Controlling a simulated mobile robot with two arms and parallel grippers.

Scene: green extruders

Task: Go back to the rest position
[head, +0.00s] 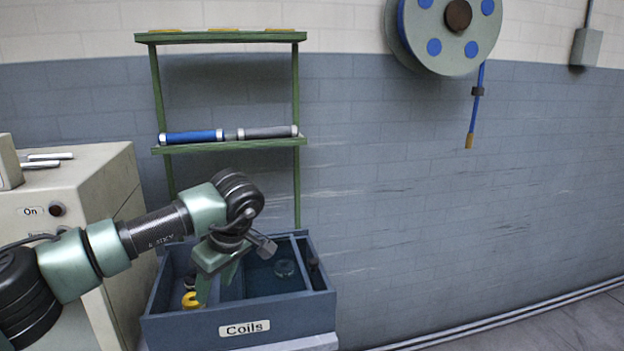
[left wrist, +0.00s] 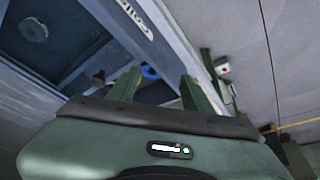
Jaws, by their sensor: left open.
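My left arm comes in from the left in the head view and bends down over the Coils bin. My left gripper (head: 207,284) points down over the bin's left compartment. In the left wrist view its two green fingers (left wrist: 157,88) are apart. I see nothing held between them. A small blue round thing (left wrist: 150,72) shows beyond the fingers, apart from them as far as I can tell. My right gripper is in neither view.
The blue-grey Coils bin (head: 289,316) has walls close around my left gripper. A yellow piece (head: 190,300) lies in its left compartment. A green shelf rack (head: 296,190) stands behind, and a beige cabinet (head: 85,190) stands left. Open floor (head: 570,325) shows at right.

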